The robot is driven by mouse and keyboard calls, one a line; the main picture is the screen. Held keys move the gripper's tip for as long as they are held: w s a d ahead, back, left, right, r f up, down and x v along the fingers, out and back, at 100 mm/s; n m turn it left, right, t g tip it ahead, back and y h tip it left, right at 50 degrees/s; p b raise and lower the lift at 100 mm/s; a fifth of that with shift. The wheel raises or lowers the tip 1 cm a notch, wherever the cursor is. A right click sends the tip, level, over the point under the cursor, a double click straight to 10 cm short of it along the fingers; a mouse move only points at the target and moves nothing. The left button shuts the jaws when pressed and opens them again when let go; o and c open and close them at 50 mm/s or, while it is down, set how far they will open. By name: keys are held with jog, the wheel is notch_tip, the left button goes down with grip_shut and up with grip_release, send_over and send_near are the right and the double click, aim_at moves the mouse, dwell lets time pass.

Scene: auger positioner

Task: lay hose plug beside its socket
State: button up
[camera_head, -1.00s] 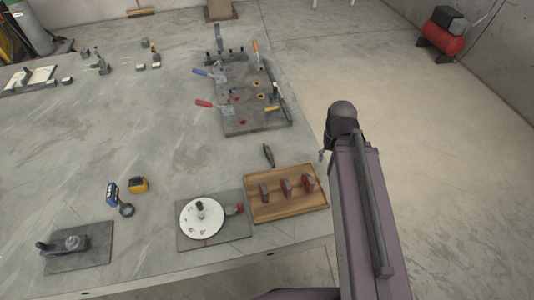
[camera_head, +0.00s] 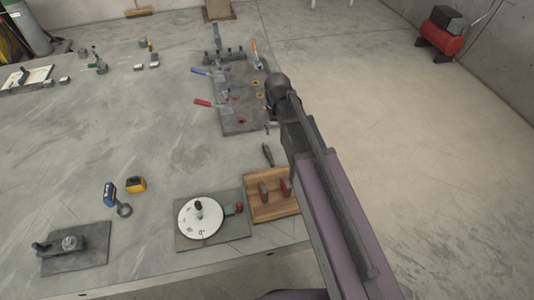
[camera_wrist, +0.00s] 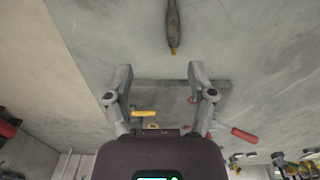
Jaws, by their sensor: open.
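I cannot tell for certain which thing is the hose plug or its socket. A dark, slim piece with a narrow brassy tip (camera_wrist: 173,24) lies on the table at the top of the wrist view; it seems to be the dark piece (camera_head: 267,154) above the wooden tray in the head view. My gripper (camera_wrist: 161,72) is open and empty, its two fingers wide apart over the table and a dark fixture plate (camera_wrist: 180,90). That plate (camera_head: 229,126) carries clamps with blue, red and orange handles and yellow and red rings. My arm hides its right side in the head view.
The wooden tray (camera_head: 257,213) with red-and-grey blocks is partly behind my arm. A plate with a white dial (camera_head: 200,216) stands left of it. Yellow (camera_head: 136,184) and blue (camera_head: 109,194) tools lie farther left. The table's middle is clear.

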jog(key=a, duration=0.1)
jog(key=w+a, duration=0.1)
jog(key=a, duration=0.1)
jog(key=shift+w+a+f+n, duration=0.1)
jog(key=shift+w+a+n, duration=0.1)
jog(key=shift+a+n, duration=0.1)
jog(key=shift+f, duration=0.1)
jog(key=b, duration=0.9)
send_over(268, 151)
jog(key=f, duration=0.8)
jog(key=shift+a+f, duration=0.2)
jog(key=shift+a, duration=0.2)
jog(key=shift+f, duration=0.1)
jog(key=f+b, duration=0.3)
jog(key=shift+d+f, duration=0.2)
jog(key=shift+d, duration=0.1)
jog(key=shift+f+b, duration=0.85)
jog(key=shift+b, duration=0.1)
